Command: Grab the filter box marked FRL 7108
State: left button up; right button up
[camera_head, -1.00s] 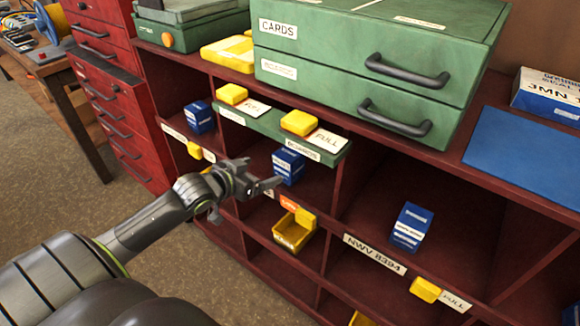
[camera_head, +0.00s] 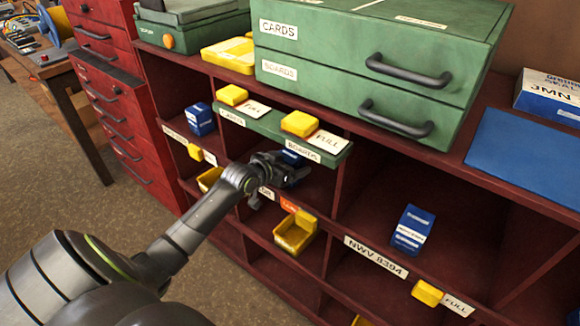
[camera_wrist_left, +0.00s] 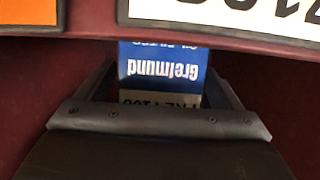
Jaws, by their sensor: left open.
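A blue filter box (camera_head: 292,157) stands in the middle upper compartment of the red shelf, mostly hidden by my left gripper in the head view. In the left wrist view the box (camera_wrist_left: 163,65) shows upside down, with "Grelmund" in white on blue. A pale label band below is partly covered, so I cannot read its whole code. My left gripper (camera_head: 296,173) is open and reaches into that compartment. In the left wrist view its fingers (camera_wrist_left: 163,82) lie on both sides of the box. I cannot tell if they touch it. My right gripper is not in view.
Other blue boxes stand in the left compartment (camera_head: 200,119) and right compartment (camera_head: 412,231). A yellow bin (camera_head: 295,232) sits below. Red divider walls border the compartment. Green drawers (camera_head: 360,85) stand on top.

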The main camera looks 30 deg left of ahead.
pick_arm(q)
jog(key=shift+w+f, duration=0.15)
jog(key=shift+w, duration=0.15)
jog(key=c, duration=1.2)
jog(key=shift+c, duration=0.3)
jog(key=shift+r, duration=0.25)
